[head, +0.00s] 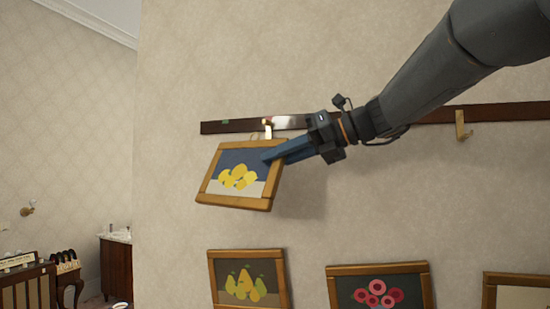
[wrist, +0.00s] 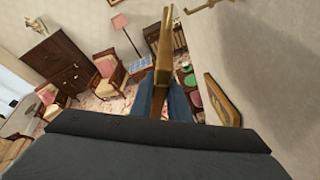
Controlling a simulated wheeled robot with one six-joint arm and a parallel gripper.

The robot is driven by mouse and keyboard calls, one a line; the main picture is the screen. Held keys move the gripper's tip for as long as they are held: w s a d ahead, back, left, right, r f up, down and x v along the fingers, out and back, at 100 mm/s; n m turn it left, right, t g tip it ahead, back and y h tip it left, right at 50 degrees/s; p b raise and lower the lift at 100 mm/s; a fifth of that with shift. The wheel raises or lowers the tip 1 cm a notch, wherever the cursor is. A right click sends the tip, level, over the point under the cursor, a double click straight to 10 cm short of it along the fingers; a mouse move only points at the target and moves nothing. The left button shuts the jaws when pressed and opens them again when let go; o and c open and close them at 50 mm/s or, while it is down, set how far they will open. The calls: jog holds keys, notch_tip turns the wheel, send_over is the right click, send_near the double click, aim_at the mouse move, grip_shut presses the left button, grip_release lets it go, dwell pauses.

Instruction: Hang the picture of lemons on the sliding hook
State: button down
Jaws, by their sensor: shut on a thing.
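The picture of lemons (head: 238,182), yellow fruit on blue and white in a wooden frame, is held tilted against the wall just below the dark rail. My gripper (head: 272,156) is shut on its right side. In the wrist view the frame (wrist: 163,50) shows edge-on between my blue fingers (wrist: 163,98). A brass hook (head: 267,127) on the rail is right above the picture's upper right part. A small hanger shows at the frame's top by this hook; I cannot tell whether it is on the hook. Another brass hook (head: 461,125) sits farther right, empty.
The dark rail (head: 225,126) runs along the wall, partly hidden by my arm. Below hang a pear picture (head: 247,280), a picture of pink rings (head: 378,290) and a partly seen frame (head: 516,280). Furniture stands at the lower left, including a wooden cabinet (head: 117,265).

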jog(key=shift+w+d+f, duration=0.1)
jog(key=shift+w+d, duration=0.15)
jog(key=shift+w, duration=0.45)
jog(key=shift+w+d+f, duration=0.1)
jog(key=shift+w+d, duration=0.15)
jog(key=shift+w, duration=0.4)
jog(key=shift+w+d+f, duration=0.2)
jog(key=shift+w+f, duration=0.25)
jog(key=shift+w, duration=0.1)
jog(key=c, duration=1.6)
grip_release()
